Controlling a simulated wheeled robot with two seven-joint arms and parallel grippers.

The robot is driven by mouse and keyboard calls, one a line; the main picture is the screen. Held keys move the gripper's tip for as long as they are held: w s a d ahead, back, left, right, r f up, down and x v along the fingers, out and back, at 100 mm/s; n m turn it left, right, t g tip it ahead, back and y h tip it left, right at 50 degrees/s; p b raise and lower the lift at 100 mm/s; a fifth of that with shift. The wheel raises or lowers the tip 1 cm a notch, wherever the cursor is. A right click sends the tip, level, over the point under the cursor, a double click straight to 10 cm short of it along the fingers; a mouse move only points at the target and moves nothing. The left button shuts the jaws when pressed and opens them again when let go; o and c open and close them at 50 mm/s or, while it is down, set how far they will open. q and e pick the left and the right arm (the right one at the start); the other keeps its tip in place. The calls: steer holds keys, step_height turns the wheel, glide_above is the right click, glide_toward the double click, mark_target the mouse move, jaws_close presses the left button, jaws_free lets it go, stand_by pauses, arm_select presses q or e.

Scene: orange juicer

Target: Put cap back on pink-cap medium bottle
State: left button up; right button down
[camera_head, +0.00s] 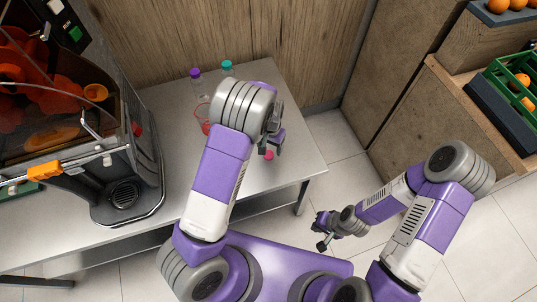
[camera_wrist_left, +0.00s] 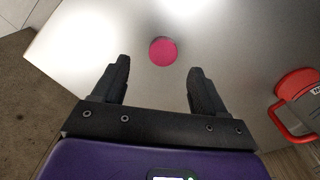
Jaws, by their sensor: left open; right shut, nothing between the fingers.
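The pink cap (camera_head: 269,155) lies on the grey metal table, near its right end. In the left wrist view the round pink cap (camera_wrist_left: 163,51) lies just beyond and between the open fingertips, apart from them. My left gripper (camera_head: 278,143) is open and empty above the table, close to the cap. It also shows in the left wrist view (camera_wrist_left: 159,68). My right gripper (camera_head: 321,232) is shut and empty, off the table at the lower right. I cannot make out an uncapped bottle; my left arm hides part of the table.
Bottles with a purple cap (camera_head: 195,73) and a teal cap (camera_head: 227,65) stand at the back. A clear, red-trimmed container (camera_head: 202,113) is partly behind my left arm; a red-trimmed item (camera_wrist_left: 297,88) shows at the wrist view's right. The juicer (camera_head: 125,190) fills the left.

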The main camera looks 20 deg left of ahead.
mark_target(268, 155)
arm_select(q)
steer(key=f, duration=0.1)
steer(key=f+b, duration=0.1)
steer(key=f, duration=0.3)
steer(key=shift+s+a+f+b, duration=0.1)
steer(key=shift+s+a+b, duration=0.05)
steer(key=shift+a+b, duration=0.2)
steer(key=shift+d, duration=0.1)
steer(key=c, duration=1.1)
steer(key=shift+r, duration=0.2)
steer(key=shift+r+p, duration=1.5)
steer(key=shift+r, duration=3.4)
